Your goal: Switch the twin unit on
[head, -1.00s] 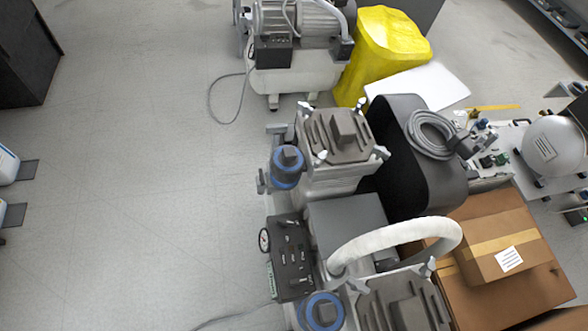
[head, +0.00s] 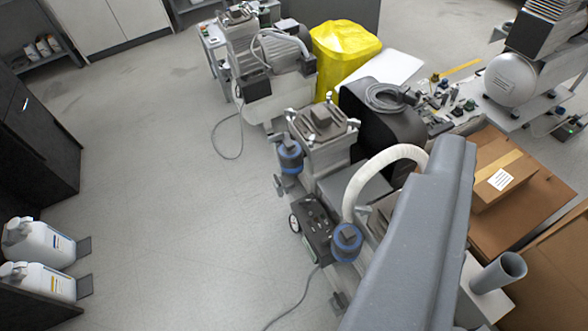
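The twin unit stands in the middle of the head view, with one grey finned compressor head (head: 322,128) showing. It has two blue round filters, a far one (head: 290,157) and a near one (head: 347,243). A white curved hose (head: 385,160) arches over it. A dark control panel (head: 318,228) with small controls and a round gauge (head: 294,223) faces left. The controls are too small to read their state. A large grey arm link, which looks like mine, covers the unit's near right part. My gripper is not in view.
Another compressor (head: 275,65) and a yellow-covered item (head: 343,52) stand behind. A black case (head: 385,120) and cardboard boxes (head: 505,165) crowd the right. White jugs (head: 40,245) stand at left. Grey floor (head: 170,190) left of the unit is clear except for cables.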

